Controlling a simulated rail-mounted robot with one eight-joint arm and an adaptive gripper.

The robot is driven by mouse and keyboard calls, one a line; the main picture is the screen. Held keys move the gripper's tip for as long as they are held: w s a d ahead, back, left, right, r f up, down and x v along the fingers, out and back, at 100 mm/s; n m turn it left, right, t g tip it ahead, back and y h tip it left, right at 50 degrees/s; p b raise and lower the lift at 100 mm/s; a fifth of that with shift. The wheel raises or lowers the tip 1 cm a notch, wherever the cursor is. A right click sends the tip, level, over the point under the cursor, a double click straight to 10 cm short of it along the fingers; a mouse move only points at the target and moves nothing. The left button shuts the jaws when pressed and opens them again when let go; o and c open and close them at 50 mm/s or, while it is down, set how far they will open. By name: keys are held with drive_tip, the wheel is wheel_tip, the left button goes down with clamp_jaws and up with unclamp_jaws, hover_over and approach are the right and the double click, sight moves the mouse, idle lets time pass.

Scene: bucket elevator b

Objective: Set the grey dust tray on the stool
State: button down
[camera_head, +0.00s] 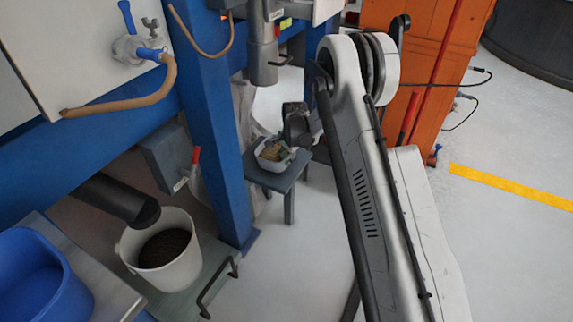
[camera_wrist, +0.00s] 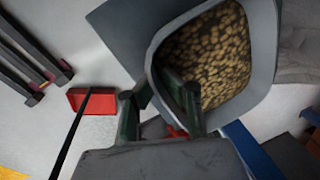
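A grey tray (camera_head: 273,168) with tan-brown contents sits on or just above the dark grey stool (camera_head: 254,174) in the head view. In the wrist view the tray (camera_wrist: 262,30) is large and close, with lumpy brown contents, and overlaps the blue-grey stool top (camera_wrist: 116,32). My gripper (camera_head: 298,128) is at the tray's far right side in the head view. In the wrist view my gripper (camera_wrist: 155,102) has its fingers apart: one reaches over the tray's near wall, the other is outside it. A gap shows between them. Whether they touch the wall is unclear.
A blue post (camera_head: 212,130) stands left of the stool and an orange cabinet (camera_head: 420,60) to the right. A white bucket (camera_head: 140,250) of dark material stands front left. A red tray (camera_wrist: 92,101) lies on the floor. Floor right of the stool is partly clear.

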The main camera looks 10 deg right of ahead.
drive_tip(key=shift+f, duration=0.65)
drive_tip(key=c, duration=1.9)
unclamp_jaws()
drive_tip(key=shift+r, duration=0.1)
